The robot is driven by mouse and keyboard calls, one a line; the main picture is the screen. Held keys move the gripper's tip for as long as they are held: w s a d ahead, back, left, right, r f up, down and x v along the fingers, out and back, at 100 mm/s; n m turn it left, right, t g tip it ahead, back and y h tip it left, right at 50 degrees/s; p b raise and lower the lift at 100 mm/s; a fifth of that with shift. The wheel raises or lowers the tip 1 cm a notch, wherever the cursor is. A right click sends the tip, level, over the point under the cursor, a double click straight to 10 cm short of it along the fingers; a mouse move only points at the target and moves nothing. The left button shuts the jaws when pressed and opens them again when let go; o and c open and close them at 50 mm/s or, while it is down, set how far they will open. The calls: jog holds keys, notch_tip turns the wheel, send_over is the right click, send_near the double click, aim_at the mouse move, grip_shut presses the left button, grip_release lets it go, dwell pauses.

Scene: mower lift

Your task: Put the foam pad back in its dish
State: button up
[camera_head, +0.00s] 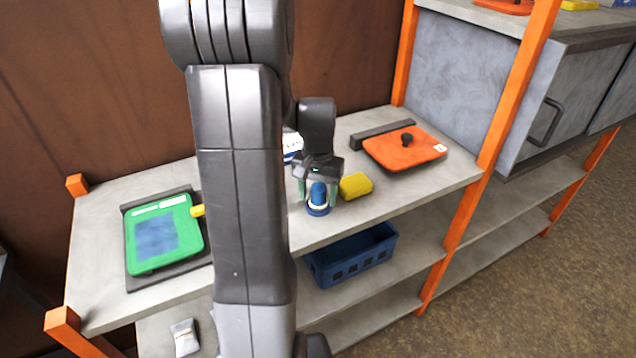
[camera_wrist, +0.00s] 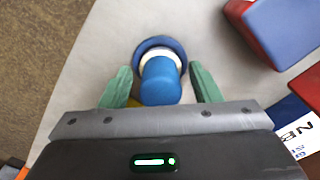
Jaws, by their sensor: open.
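A yellow block (camera_head: 355,186), which looks like the foam pad, lies on the shelf top just right of my gripper. I cannot tell whether this base is the dish. My gripper (camera_head: 319,190) is open, its green fingers on either side of the blue piece with gaps in the wrist view (camera_wrist: 161,85).
An orange plate with a black knob (camera_head: 405,148) lies at the back right. A green panel (camera_head: 160,235) lies at left. A blue crate (camera_head: 352,256) sits on the shelf below. Orange posts (camera_head: 470,215) bound the right side. A red-and-blue box (camera_wrist: 275,30) is near my gripper.

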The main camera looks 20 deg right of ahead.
aim_at(318, 188)
notch_tip(318, 188, up, 12)
jog(key=shift+b, duration=0.35)
jog(key=shift+r, duration=0.1)
